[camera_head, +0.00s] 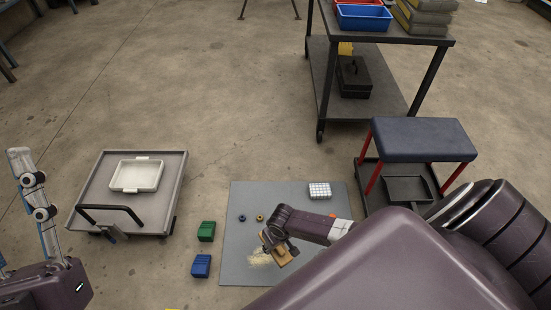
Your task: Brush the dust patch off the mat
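A grey mat (236,208) lies flat on the floor. A pale, sandy dust patch (259,258) is on its lower middle part. My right gripper (274,243) reaches over the mat from the right and is shut on a brush with a tan wooden body (286,257). The brush is tilted beside the right edge of the dust; its bristles are largely hidden, and I cannot tell if they touch the mat. Part of my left gripper (32,190) shows at the left edge, away from the mat; its opening is unclear.
On the mat are a white gridded block (319,190) and two small rings, blue (242,218) and yellow (260,218). Green (206,231) and blue (201,266) blocks stand left of it. A flat cart (83,202) is farther left. A dustpan (408,188) lies beneath a stool (421,139).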

